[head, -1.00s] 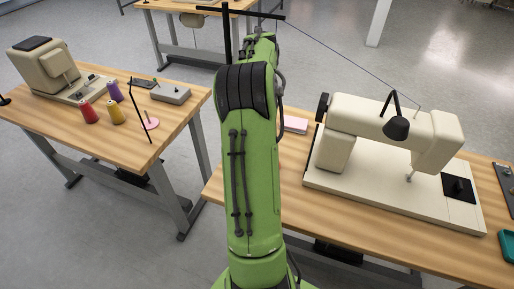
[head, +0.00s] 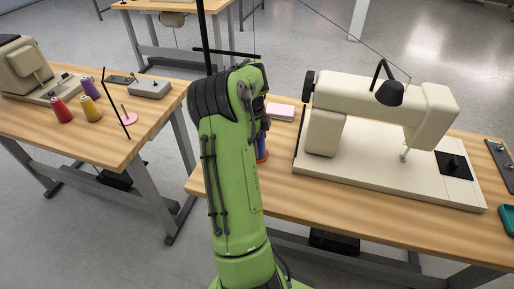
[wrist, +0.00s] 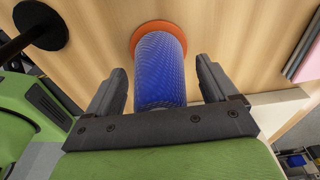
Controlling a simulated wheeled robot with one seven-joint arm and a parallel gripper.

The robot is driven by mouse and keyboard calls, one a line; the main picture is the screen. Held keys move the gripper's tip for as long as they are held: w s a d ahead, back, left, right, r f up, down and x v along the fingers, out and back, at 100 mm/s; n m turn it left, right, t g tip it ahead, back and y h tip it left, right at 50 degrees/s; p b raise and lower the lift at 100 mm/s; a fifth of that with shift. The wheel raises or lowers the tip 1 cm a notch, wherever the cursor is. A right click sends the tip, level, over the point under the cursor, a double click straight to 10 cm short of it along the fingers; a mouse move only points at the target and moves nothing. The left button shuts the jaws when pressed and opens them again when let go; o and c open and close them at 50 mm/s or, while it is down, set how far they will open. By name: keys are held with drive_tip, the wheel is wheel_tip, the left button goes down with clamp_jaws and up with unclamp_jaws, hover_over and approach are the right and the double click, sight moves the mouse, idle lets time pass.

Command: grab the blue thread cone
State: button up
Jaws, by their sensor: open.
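The blue thread cone (wrist: 160,75) stands on an orange base (wrist: 158,32) on the wooden table. In the wrist view it lies between the two dark fingers of my gripper (wrist: 161,84), and its near end is hidden behind the gripper's front edge. The gripper is open, with a visible gap on each side of the cone. In the head view a part of the blue cone (head: 262,147) shows just right of my green arm, which hides most of my gripper.
A beige sewing machine (head: 385,118) stands on the same table to the right. A pink block (head: 280,111) lies behind the cone. A black round base with a rod (wrist: 40,25) is left of it in the wrist view. Red, yellow and purple cones stand on the left table (head: 60,135).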

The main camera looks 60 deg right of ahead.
drive_tip(key=shift+r, duration=0.15)
drive_tip(key=c, duration=1.2)
